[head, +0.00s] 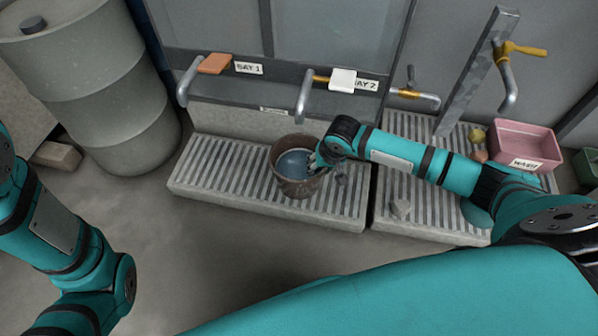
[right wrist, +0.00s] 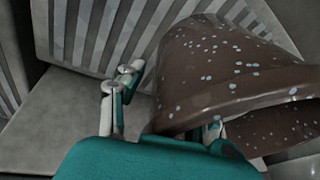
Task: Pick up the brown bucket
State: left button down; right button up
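The brown bucket (head: 294,182) stands upright on the left slatted grate in the head view, with bluish contents inside. In the right wrist view the bucket (right wrist: 215,70) is brown with pale blue spots and fills the right side. My right gripper (head: 318,160) is at the bucket's right rim. In the right wrist view the gripper (right wrist: 170,103) has its fingers spread, with the bucket wall between them. The left finger is outside with a gap to the wall. The other finger shows partly below the rim, mostly hidden. My left gripper is out of view.
Pipe taps marked BAY 1 (head: 249,68) and BAY 2 (head: 362,86) are behind the bucket. A pink WASH basin (head: 524,145) stands at the right. A grey drum (head: 90,80) stands at the left. The front-left floor is clear.

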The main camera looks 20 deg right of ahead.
grip_shut()
jog(key=shift+w+r, duration=0.1)
dwell(0.3)
jog(key=shift+r, duration=0.15)
